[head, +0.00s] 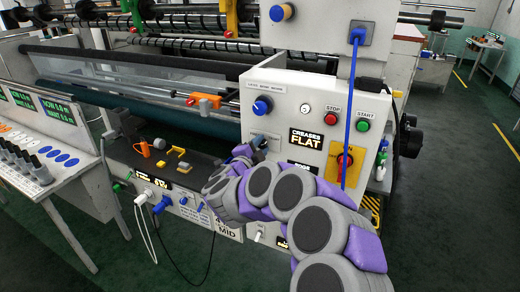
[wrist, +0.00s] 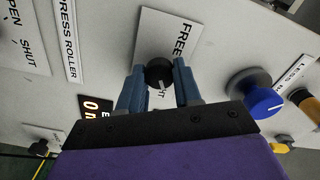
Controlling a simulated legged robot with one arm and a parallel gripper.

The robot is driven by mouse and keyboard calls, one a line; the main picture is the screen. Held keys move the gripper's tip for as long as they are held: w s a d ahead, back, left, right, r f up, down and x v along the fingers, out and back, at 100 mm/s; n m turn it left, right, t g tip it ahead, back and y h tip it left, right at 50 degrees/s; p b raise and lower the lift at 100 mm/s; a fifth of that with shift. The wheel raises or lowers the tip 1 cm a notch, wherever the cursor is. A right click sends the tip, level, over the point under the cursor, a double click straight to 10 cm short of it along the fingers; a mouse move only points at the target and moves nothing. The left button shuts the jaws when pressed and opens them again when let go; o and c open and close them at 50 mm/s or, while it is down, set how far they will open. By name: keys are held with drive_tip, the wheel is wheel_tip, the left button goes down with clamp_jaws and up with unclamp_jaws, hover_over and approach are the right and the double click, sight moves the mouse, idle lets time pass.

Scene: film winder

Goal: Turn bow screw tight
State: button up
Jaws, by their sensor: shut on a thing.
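A round black knob (wrist: 159,73) with a white pointer line stands on a white plate (wrist: 168,35) lettered FREE, with a partly hidden word ending in T below. I take it as the bow screw. Its pointer faces down, toward my gripper body, in the wrist view. My gripper (wrist: 160,82) has its two blue-grey fingers shut on the knob, one on each side. In the head view my gripper (head: 258,143) is at the front of the white machine panel (head: 290,95), and the knob cannot be made out there.
A blue knob (wrist: 262,102) stands close right of my gripper, with an orange-brown knob (wrist: 304,99) beyond. A lit display (wrist: 93,106) is partly hidden at left. In the head view, a display (head: 306,140) reads CREASES FLAT, near stop (head: 331,118) and start (head: 362,125) buttons.

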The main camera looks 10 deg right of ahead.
drive_tip(key=shift+f, duration=0.35)
drive_tip(key=o, duration=0.9)
drive_tip(key=shift+w, duration=0.1)
drive_tip(key=shift+o, duration=0.7)
drive_tip(key=shift+r, duration=0.2)
drive_tip(key=shift+a, duration=0.1)
drive_tip(key=p+v, duration=0.2)
drive_tip(key=v, duration=1.5)
drive_tip(key=shift+a, duration=0.15)
